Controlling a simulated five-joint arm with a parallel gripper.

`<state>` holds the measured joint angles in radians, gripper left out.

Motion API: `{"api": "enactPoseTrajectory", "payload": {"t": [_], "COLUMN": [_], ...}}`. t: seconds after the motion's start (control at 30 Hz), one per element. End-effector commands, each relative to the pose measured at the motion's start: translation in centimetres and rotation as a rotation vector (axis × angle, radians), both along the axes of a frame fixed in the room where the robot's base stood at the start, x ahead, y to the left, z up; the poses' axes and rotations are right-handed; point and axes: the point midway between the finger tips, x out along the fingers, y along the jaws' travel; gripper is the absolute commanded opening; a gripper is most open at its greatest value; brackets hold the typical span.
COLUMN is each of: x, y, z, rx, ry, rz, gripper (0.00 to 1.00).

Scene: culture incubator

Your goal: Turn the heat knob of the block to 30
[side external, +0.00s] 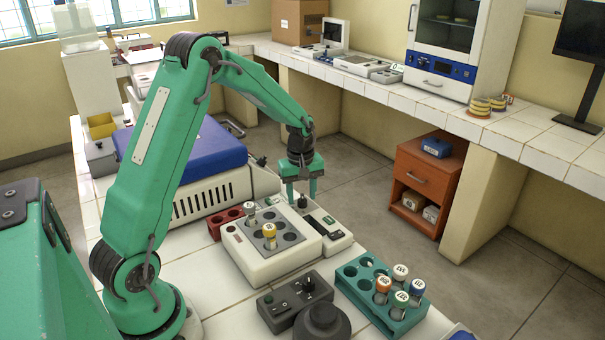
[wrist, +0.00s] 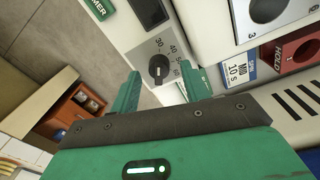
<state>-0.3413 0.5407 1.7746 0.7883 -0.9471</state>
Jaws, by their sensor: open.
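In the wrist view a round black knob (wrist: 159,69) sits on a grey dial plate printed with 30, 40 and further numbers. The 30 is near the top of the dial. I cannot tell surely which number the knob points to. The knob also shows in the side view (side external: 302,202), on a slim white block (side external: 333,236). My gripper (wrist: 162,84) is open and empty, its fingers on either side of the knob in the wrist picture. In the side view my gripper (side external: 302,195) points down just over the knob; contact cannot be told.
A white tube block (side external: 262,269) with two capped tubes stands beside the slim block. A teal rack (side external: 398,326) of capped tubes and a black control box (side external: 283,310) are nearer the camera. A blue-lidded machine (side external: 205,155) and a red rack (side external: 222,222) lie left of my gripper.

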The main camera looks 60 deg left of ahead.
Motion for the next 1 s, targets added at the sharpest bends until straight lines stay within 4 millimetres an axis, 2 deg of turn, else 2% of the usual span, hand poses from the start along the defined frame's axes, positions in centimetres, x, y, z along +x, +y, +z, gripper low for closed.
{"api": "enactPoseTrajectory", "payload": {"t": [0.5, 0.7, 1.0], "x": [-0.2, -0.3, -0.3], "y": [0.0, 0.0, 0.0], "z": [6.1, 6.9, 7.0], "rx": [0.001, 0.001, 0.001], "ry": [-0.003, -0.001, -0.001], "rz": [0.002, 0.002, 0.001], "gripper": [0.46, 0.46, 0.46]}}
